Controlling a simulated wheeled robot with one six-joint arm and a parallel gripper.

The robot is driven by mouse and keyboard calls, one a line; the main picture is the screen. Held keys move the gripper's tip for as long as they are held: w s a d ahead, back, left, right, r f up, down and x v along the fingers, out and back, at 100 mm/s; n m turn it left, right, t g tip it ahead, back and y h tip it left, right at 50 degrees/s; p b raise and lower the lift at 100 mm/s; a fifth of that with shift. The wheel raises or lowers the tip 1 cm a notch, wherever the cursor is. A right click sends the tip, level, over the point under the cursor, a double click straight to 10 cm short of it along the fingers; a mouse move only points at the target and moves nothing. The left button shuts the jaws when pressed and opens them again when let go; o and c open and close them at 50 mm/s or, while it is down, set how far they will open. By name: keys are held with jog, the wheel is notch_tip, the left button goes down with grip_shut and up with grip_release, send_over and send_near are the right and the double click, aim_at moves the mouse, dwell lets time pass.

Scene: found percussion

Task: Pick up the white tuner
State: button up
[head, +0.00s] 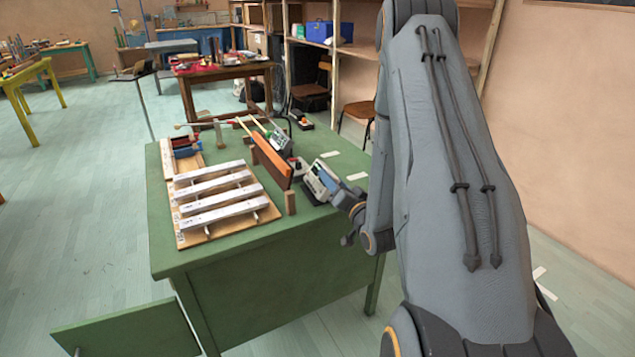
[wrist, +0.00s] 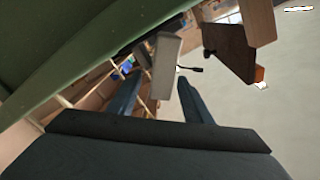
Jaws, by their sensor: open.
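A white boxy device with a bluish screen (head: 322,181), which looks like the white tuner, sits tilted on the green table near its right side. In the wrist view a pale box (wrist: 166,62), probably the same device, shows just beyond my fingertips. My gripper (wrist: 158,80) is open, with its two dark fingers apart and pointing at the pale box. I cannot tell whether the box is between the fingertips or just past them.
The green table (head: 225,256) holds a wooden frame with white bars (head: 215,190). An orange-brown board (head: 272,162) and a small upright wooden block (head: 290,202) stand left of the device. Another grey device (head: 281,140) and two yellow sticks are behind.

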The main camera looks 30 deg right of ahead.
jog(key=shift+w+d, duration=0.2)
jog(key=shift+w, duration=0.8)
jog(key=shift+w+r+p, duration=0.1)
jog(key=shift+w+p, duration=0.65)
jog(key=shift+w, duration=2.05)
grip_shut()
